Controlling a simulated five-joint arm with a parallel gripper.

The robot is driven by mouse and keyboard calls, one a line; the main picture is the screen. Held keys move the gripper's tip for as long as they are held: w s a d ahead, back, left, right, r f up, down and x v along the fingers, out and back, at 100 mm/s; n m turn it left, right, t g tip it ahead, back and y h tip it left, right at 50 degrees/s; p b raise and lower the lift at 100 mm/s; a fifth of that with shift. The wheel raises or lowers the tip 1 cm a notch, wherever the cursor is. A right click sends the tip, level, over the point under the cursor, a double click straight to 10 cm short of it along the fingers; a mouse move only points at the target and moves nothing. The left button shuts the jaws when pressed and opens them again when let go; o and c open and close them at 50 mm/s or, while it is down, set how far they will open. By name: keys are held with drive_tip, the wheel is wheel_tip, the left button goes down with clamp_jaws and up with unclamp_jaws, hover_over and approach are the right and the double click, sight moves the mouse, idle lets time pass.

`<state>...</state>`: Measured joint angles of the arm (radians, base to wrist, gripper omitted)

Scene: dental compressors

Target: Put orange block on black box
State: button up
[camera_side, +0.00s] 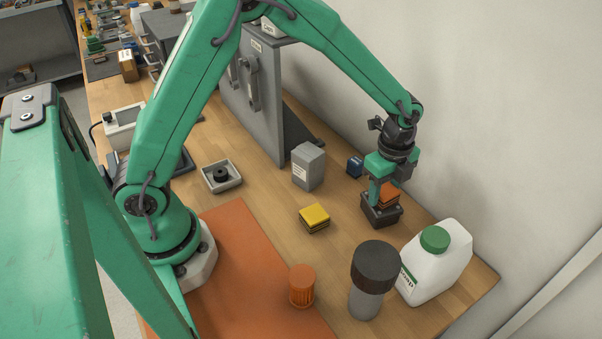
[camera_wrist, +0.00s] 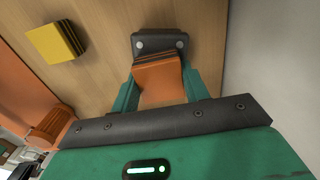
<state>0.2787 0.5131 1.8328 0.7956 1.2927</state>
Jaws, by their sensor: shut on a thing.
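My gripper (camera_side: 384,192) is at the far right of the table, pointing down over the black box (camera_side: 381,216). It is shut on the orange block (camera_side: 389,197), which sits between the two green fingers. In the wrist view the orange block (camera_wrist: 158,82) is between the fingertips, with the black box (camera_wrist: 160,42) just beyond and under it. The block appears at the top of the box; whether it touches the box I cannot tell. The fingers hide part of the block and box.
A white jug with a green cap (camera_side: 440,262) stands close at the right. A dark-topped grey cylinder (camera_side: 372,280), an orange ribbed jar (camera_side: 302,286), a yellow block (camera_side: 314,218), a grey box (camera_side: 308,166) and a small blue block (camera_side: 355,166) stand nearby. The wall is close behind.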

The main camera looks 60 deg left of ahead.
sight(385, 189)
drive_tip(key=shift+f, duration=0.15)
drive_tip(key=o, duration=1.1)
wheel_tip(385, 189, up, 12)
drive_tip(key=shift+r, duration=0.2)
idle(0.5)
